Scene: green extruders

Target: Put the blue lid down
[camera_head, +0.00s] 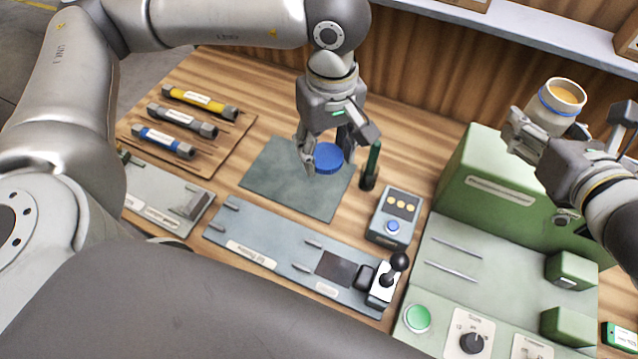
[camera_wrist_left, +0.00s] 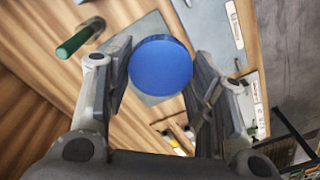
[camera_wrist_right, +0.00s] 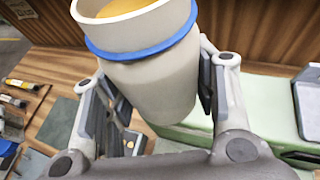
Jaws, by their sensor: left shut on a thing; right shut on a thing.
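The blue lid (camera_head: 328,158) is a round disc between the fingers of my left gripper (camera_head: 330,155). In the left wrist view the lid (camera_wrist_left: 161,65) sits between the two fingertips. My left gripper is shut on it above the grey-green mat (camera_head: 275,180); the gap to the mat is hard to judge. My right gripper (camera_head: 540,125) is shut on a whitish cup (camera_head: 552,108) with a blue ring and orange-yellow contents. The cup (camera_wrist_right: 150,75) is upright or slightly tilted, held high over the green machine.
A green upright handle (camera_head: 371,165) stands just right of the mat. A small control box (camera_head: 394,215) and the green machine (camera_head: 500,190) lie further right. Yellow, grey and blue tools (camera_head: 182,124) lie on a board at left. The mat looks clear.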

